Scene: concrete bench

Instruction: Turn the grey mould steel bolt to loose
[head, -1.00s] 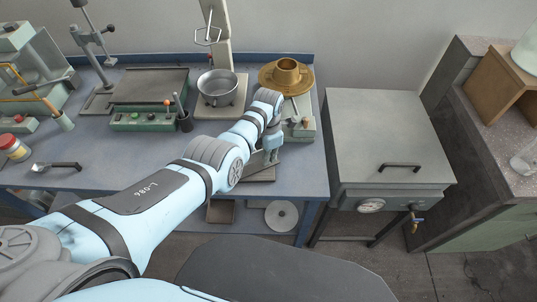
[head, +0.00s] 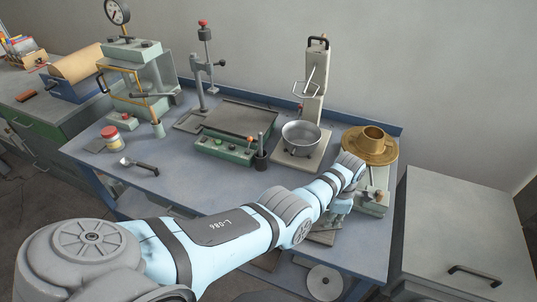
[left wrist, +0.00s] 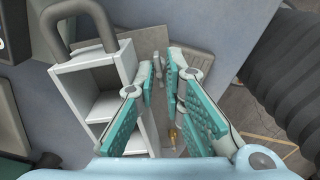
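In the left wrist view, a pale grey box-like frame with open compartments (left wrist: 97,72) and a thick dark grey loop handle at one end appears to be the grey mould. A thin grey upright part (left wrist: 158,68), which may be its steel bolt, shows between the fingertips. My left gripper (left wrist: 160,82) has teal pads on either side of that part, with a visible gap between them; I cannot see contact. In the head view my left gripper (head: 341,205) points down over the bench's front right, and my arm hides most of what is below it. My right gripper is not in view.
A brass flanged piece (head: 370,148) on a pale green stand is just behind my left wrist. A metal bowl (head: 301,136) stands to its left. A green control box (head: 225,147) and a scoop (head: 138,165) are further left. A grey cabinet (head: 460,235) stands at right.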

